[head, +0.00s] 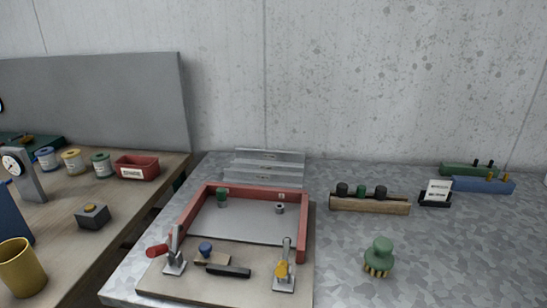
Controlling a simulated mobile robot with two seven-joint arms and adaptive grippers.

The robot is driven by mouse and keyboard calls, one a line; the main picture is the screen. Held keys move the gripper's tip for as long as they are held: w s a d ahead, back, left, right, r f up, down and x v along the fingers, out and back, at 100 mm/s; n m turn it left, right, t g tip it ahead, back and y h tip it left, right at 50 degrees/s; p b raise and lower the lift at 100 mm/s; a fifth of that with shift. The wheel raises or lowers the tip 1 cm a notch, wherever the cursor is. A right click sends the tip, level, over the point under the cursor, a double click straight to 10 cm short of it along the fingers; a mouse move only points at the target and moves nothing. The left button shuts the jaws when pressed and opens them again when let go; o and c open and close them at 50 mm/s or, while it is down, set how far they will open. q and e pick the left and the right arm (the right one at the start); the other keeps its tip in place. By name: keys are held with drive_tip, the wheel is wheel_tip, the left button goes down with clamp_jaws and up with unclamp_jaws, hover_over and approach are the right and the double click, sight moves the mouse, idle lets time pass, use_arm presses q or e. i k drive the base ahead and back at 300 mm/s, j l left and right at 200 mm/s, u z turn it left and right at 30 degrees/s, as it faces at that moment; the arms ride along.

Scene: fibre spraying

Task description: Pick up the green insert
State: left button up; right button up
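Several green things show in the head view, and I cannot tell for certain which is the green insert. A small green piece (361,191) sits between two dark pieces in the wooden rack (370,205) at the right of centre. Another small green piece (222,197) is at the back left inside the red frame (304,230). Neither of my grippers is in view.
Two toggle clamps (174,255) (285,270) stand at the frame's front. A card holder (436,194) and green and blue blocks (482,185) are at the right. A side bench holds a red bin (137,168) and a yellow cup (20,268). The grey table's right front is clear.

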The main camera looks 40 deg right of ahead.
sight(361, 193)
drive_tip(key=z, duration=1.85)
